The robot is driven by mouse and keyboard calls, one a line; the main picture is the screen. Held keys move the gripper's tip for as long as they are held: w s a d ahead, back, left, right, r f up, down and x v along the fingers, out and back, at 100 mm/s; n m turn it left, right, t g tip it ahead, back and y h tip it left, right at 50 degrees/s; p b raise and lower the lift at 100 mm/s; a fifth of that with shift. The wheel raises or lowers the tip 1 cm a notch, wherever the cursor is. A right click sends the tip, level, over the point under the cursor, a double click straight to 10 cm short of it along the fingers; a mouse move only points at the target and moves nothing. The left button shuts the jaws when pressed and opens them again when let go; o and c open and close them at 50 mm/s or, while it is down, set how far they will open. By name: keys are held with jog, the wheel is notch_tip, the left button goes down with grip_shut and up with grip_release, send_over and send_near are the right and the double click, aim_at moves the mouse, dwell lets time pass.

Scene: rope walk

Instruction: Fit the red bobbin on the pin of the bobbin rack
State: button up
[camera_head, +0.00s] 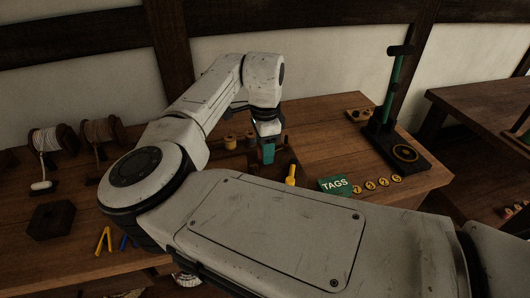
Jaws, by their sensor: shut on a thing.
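My gripper (267,142) hangs from my arm, pointing down over the middle of the bench. It is shut on a small teal piece (268,154), which sits at the jaws above a dark area of the bench. I cannot make out a red bobbin in this view. Small yellow-topped bobbins (230,142) stand just left of my gripper, perhaps on a rack. A yellow upright peg (290,175) stands just to its right and nearer. My own arm hides much of the bench in front.
Thread spools (47,140) stand at the left, with a dark hexagonal block (51,220) nearer. A green TAGS box (342,185) and several round yellow tags (370,184) lie at the right. A tall green post (391,85) on a black base stands behind them.

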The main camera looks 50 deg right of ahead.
notch_tip(320, 180, up, 8)
jog(key=shift+r+b, duration=0.2)
jog(key=shift+b, duration=0.2)
jog(key=shift+r+p, duration=0.35)
jog(key=shift+p, duration=0.05)
jog(key=shift+f, duration=0.1)
dwell(0.4)
